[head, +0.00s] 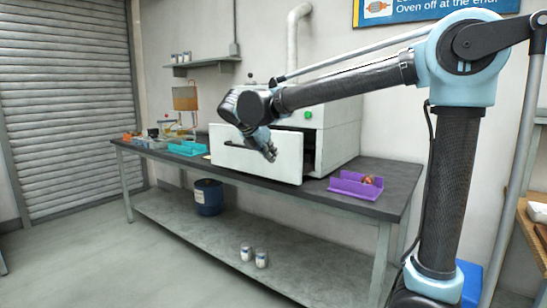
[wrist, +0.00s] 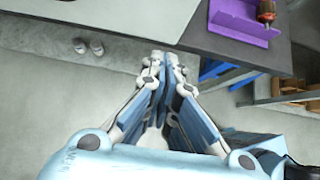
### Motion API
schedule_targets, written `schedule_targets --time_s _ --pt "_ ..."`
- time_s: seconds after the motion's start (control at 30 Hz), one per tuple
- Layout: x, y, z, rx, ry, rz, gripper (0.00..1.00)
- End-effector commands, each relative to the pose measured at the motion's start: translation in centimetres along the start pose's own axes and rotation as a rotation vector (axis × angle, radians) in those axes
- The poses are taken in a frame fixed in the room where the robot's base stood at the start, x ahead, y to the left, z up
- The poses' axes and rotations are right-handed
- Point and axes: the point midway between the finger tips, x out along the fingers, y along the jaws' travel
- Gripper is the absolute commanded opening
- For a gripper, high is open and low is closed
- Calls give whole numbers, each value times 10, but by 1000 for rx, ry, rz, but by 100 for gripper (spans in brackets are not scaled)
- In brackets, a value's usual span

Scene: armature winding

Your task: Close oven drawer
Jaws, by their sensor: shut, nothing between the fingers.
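The white oven (head: 338,125) stands on the grey workbench, against the wall. Its drawer (head: 285,160) is pulled out toward the front, with a dark gap behind its front panel at the right. A dark handle (head: 228,148) shows on the left of the panel. My gripper (head: 270,154) is shut and empty, in front of the drawer panel in the head view. I cannot tell whether it touches the panel.
A purple tray (head: 350,191) with a reddish-brown part sits right of the oven; it also shows in the wrist view (wrist: 238,20). A teal tray (head: 187,148) is left. Two white cans (head: 254,256) stand on the lower shelf, near a blue drum (head: 208,197). Floor at front left is clear.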

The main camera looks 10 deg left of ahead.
Motion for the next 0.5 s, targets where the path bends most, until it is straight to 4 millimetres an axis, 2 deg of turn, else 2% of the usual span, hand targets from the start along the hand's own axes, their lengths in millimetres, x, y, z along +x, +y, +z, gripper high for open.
schedule_targets --time_s 0.43,0.5 --pt "80 -1 1 4 0 -3 0" --pt "87 -1 8 5 0 -3 0"
